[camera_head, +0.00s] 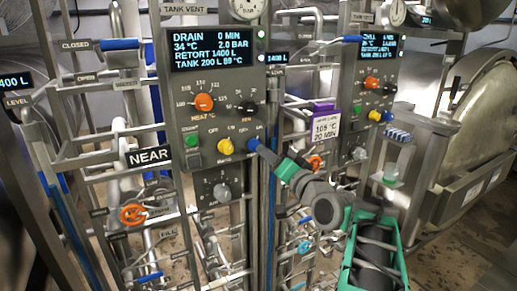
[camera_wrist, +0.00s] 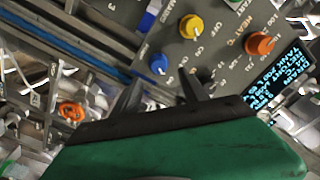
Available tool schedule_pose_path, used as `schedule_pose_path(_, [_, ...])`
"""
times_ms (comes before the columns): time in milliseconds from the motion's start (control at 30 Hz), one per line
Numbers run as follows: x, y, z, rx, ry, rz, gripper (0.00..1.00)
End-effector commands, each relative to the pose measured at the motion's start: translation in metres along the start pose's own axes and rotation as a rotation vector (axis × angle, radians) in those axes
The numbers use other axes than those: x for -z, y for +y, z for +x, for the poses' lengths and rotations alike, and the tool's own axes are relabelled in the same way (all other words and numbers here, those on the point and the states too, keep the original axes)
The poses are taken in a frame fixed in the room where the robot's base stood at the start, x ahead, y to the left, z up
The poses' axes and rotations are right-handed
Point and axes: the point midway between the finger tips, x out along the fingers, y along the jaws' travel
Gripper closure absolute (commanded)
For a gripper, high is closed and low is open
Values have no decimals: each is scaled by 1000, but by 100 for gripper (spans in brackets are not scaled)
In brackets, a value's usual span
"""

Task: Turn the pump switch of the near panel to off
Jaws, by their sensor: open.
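The near panel (camera_head: 176,105) carries a lit display reading DRAIN and several knobs. A yellow knob (camera_head: 225,146) and a blue knob (camera_head: 254,145) sit side by side low on it. The wrist view also shows the yellow knob (camera_wrist: 191,27) and the blue knob (camera_wrist: 159,64), with OFF and ON markings beside them. I cannot read which one is the pump switch. My gripper (camera_wrist: 165,88) is open and empty, its dark fingers just short of the blue knob, apart from it in the wrist view. In the head view my arm comes from the lower right to the panel's lower right edge.
An orange heat knob (camera_head: 204,102), a black minutes knob (camera_head: 247,109) and a green button (camera_head: 194,159) are on the same panel, with a grey knob (camera_head: 221,192) below. A second panel (camera_head: 376,80) stands to the right.

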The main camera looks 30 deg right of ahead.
Motion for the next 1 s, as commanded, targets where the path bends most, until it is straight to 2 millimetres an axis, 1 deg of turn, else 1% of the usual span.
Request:
schedule_pose_path(67, [0,-2,10,-1,-5,6,48])
schedule_pose_path(300, [0,-2,56,-2,-8,3,48])
schedule_pose_path(433, [-1,0,72,-4,-6,2,48])
schedule_pose_path(533, [-2,1,75,-4,-5,1,48])
schedule_pose_path(733, [-2,2,75,-5,-5,0,49])
schedule_pose_path(1000, [-2,2,75,-6,-5,0,71])
